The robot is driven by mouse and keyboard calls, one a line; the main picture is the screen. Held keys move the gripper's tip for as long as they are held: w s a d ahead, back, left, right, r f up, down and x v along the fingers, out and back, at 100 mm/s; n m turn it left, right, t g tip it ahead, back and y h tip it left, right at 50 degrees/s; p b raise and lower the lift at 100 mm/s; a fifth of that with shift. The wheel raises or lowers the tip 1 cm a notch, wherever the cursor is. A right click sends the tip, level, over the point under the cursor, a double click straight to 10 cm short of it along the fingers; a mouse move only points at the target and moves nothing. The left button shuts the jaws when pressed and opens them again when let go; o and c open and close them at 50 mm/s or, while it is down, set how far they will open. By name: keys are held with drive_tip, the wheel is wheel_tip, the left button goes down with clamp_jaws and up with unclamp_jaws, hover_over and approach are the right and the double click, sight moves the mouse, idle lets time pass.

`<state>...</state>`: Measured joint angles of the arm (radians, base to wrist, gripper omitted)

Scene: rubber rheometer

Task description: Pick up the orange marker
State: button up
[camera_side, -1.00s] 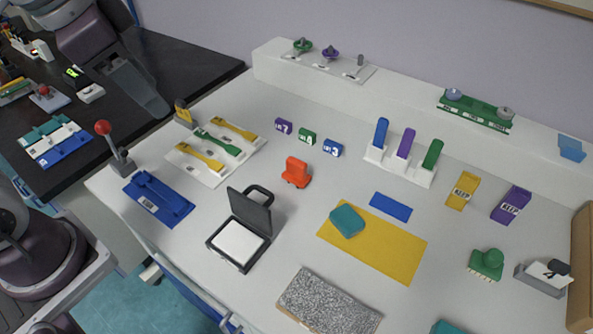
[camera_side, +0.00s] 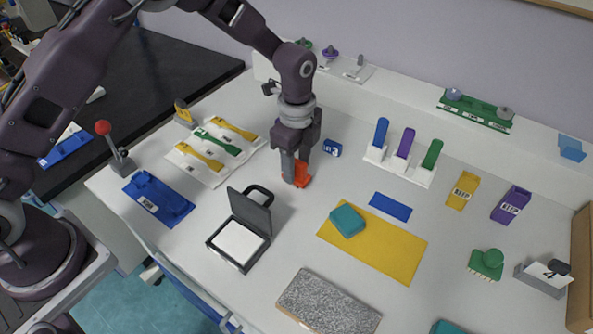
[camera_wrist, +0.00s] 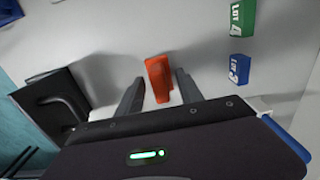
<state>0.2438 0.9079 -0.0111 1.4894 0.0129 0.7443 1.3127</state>
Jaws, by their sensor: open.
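The orange marker (camera_wrist: 157,74) is a small orange block-like piece on the white table. In the wrist view it sits between the two grey fingers of my gripper (camera_wrist: 160,90), with a gap to each finger. In the side view my gripper (camera_side: 295,178) points down at the marker, and its fingers hide much of the orange. The marker's lower right part (camera_side: 303,177) still shows there. My gripper is open and down near table height around the marker.
A black case with an open lid (camera_side: 238,240) stands just in front. A blue lot block (camera_side: 333,148) is close on the right. Yellow and green tools (camera_side: 205,158) lie on a white mat to the left. A yellow sheet (camera_side: 385,250) lies to the right.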

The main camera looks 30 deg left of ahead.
sight(296, 161)
drive_tip(key=shift+f, duration=0.3)
clamp_jaws()
drive_tip(key=shift+r, duration=0.15)
wheel_tip(296, 161, up, 10)
drive_tip(key=shift+f, duration=0.1)
drive_tip(key=c, duration=0.5)
unclamp_jaws()
drive_tip(key=shift+c, duration=1.5)
wheel_tip(296, 161, up, 12)
drive_tip(key=shift+r, duration=0.1)
